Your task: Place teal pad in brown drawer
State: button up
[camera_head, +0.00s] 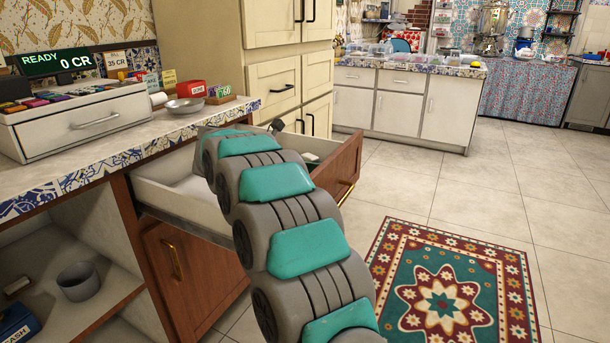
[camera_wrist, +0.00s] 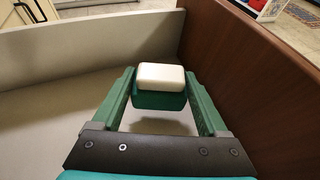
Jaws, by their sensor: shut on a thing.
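The brown drawer (camera_head: 341,173) is pulled open below the counter, with pale inner walls and a reddish-brown front. In the wrist view its brown front panel (camera_wrist: 255,75) rises on the right and a pale wall runs across the back. My gripper (camera_wrist: 160,88) has green fingers on both sides of the teal pad (camera_wrist: 160,101), a small block with a white face on top. It is shut on the pad, inside the drawer space above the pale floor. In the head view my arm hides most of the gripper and the pad.
The counter (camera_head: 150,129) above the drawer holds a white box (camera_head: 85,124) with colourful items, a metal bowl (camera_head: 184,105) and a red box (camera_head: 192,89). Tall cream cabinets (camera_head: 275,80) stand behind. A patterned rug (camera_head: 450,290) lies on open tiled floor at right.

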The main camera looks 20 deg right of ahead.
jog(key=shift+f, duration=1.8)
jog(key=shift+f, duration=0.15)
jog(key=o, duration=1.2)
jog(key=shift+o, duration=0.2)
jog(key=shift+r, duration=0.25)
jog(key=shift+a, duration=0.35)
jog(key=b+v, duration=0.1)
jog(key=v, duration=1)
jog(key=shift+s+r+b, duration=0.15)
jog(key=shift+r+b, duration=0.05)
jog(key=shift+b, duration=0.1)
